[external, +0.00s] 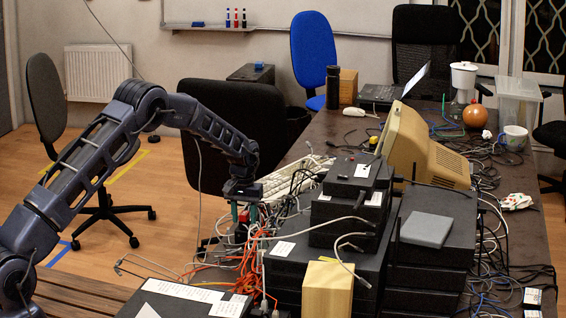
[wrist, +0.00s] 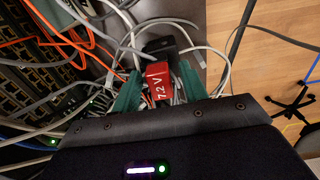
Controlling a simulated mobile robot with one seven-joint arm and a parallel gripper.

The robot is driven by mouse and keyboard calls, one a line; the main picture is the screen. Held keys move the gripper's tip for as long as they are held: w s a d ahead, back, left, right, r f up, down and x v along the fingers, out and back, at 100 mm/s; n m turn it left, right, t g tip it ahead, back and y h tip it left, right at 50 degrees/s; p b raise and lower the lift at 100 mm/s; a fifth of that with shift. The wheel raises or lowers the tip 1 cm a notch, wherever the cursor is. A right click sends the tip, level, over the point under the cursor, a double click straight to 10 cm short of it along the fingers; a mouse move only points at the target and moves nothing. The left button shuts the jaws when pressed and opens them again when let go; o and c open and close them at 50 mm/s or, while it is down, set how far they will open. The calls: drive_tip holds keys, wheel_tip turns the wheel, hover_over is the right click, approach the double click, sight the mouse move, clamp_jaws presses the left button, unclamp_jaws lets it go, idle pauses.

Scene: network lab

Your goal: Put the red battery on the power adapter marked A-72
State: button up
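The red battery (wrist: 158,82), marked "72 V" in white, lies between the green fingers of my gripper (wrist: 157,88) in the wrist view. A narrow gap shows on each side of it, so the fingers look open around it. A black part or block (wrist: 159,47) is just beyond it. In the external view my gripper (external: 249,212) points down among the cables at the left of the black boxes, with a bit of red between its fingers. A small black box with a white label (external: 352,175) tops the stack; I cannot read A-72 on any box.
Orange and grey cables (external: 205,272) tangle around my gripper. Black boxes (external: 320,262) stand close on its right, with a beige monitor (external: 425,155) behind. A beige block (external: 327,290) stands in front. A black chair (external: 235,135) is behind my gripper.

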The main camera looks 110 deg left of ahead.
sight(244, 213)
drive_tip(key=shift+r, duration=0.1)
wheel_tip(244, 213, up, 12)
idle(0.6)
drive_tip(key=shift+r, duration=0.1)
